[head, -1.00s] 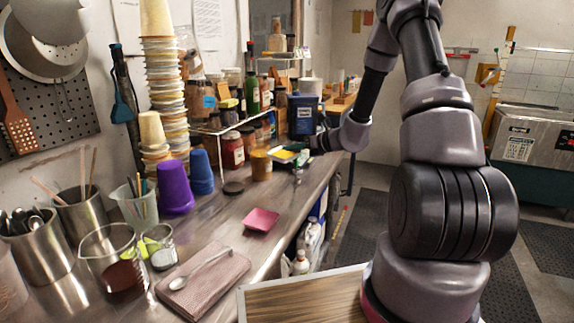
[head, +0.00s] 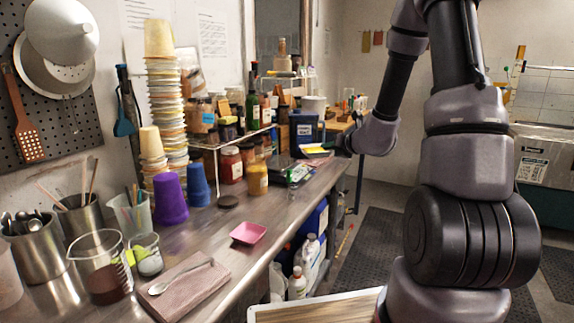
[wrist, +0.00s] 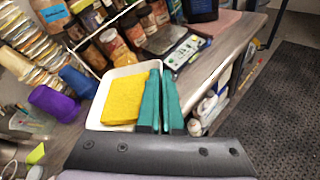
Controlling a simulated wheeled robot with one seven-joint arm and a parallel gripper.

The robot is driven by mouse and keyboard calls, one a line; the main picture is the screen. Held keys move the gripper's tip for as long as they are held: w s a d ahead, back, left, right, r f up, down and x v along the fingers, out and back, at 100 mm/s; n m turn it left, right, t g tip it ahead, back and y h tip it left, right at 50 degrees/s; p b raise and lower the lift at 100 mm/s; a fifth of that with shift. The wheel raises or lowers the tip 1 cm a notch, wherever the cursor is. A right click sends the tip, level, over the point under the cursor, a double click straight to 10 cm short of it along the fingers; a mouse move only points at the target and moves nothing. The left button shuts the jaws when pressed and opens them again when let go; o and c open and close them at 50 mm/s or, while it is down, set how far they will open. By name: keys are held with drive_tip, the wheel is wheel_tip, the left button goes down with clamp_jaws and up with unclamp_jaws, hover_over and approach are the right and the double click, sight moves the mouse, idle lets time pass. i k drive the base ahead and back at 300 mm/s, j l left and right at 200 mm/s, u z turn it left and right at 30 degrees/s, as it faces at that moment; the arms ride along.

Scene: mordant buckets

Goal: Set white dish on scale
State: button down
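The white dish (wrist: 93,122) holds a yellow sponge-like block (wrist: 122,100) and fills the middle of the wrist view. My gripper (wrist: 160,75) has its teal fingers close together at the dish's right side, and it appears shut on that wall. The exact contact is hidden behind the fingers. In the head view my gripper (head: 336,147) is above the counter's far part, with the yellow block (head: 314,152) beside it. What looks like the scale, a dark flat device (wrist: 166,40) with a green-and-white panel, lies on the counter beyond the dish. Its panel (head: 299,174) also shows in the head view.
Jars (head: 231,165), a wire shelf, a dark blue container (head: 303,130) and stacked cups (head: 168,95) stand along the wall. Bottles (head: 297,284) stand below the counter.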

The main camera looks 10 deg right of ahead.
sight(277, 161)
drive_tip(key=l+u, duration=0.25)
drive_tip(key=l, duration=1.05)
drive_tip(key=i+l+u, duration=0.25)
drive_tip(key=i+l, duration=0.2)
drive_tip(key=l, duration=0.25)
drive_tip(key=i+u, duration=0.15)
drive_tip(key=i, duration=0.5)
